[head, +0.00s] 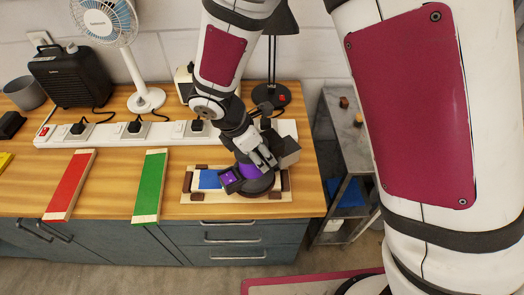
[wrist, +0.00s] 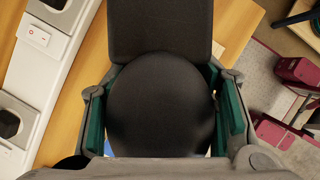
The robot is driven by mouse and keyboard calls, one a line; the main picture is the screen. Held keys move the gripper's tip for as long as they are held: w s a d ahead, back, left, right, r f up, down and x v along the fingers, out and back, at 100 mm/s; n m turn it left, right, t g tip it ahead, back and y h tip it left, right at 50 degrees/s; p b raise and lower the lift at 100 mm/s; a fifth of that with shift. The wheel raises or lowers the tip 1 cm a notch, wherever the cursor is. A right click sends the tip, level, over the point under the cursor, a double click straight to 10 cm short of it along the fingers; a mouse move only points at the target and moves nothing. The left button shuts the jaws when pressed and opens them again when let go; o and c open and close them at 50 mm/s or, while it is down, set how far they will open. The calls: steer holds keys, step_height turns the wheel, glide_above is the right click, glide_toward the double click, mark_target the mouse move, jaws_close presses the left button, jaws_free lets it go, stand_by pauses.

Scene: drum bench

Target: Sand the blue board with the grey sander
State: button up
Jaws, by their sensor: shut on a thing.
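The blue board (head: 209,179) lies in a pale wooden holder (head: 205,198) with brown blocks at its corners, near the bench's front edge. Its left part shows; the sander and my gripper hide the rest. The dark grey sander with purple parts (head: 252,184) is over the board's right part and appears to rest on it; exact contact is hidden. My gripper (head: 262,157) is shut on the sander from above. In the wrist view, the sander's round dark top (wrist: 160,105) sits between the green-padded fingers of my gripper (wrist: 165,112).
A red board (head: 70,185) and a green board (head: 150,186) lie to the left. A white power strip (head: 110,132) with plugs runs behind. A fan (head: 148,98), a black heater (head: 68,77) and a lamp (head: 271,95) stand at the back. A grey shelf (head: 345,150) stands right of the bench.

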steer(key=shift+a, duration=1.2)
steer(key=shift+w+a+r, duration=0.1)
steer(key=shift+a+r, duration=0.05)
steer(key=shift+a, duration=0.9)
steer(key=shift+a+b, duration=0.25)
steer(key=shift+b, duration=0.05)
steer(key=shift+a, duration=0.15)
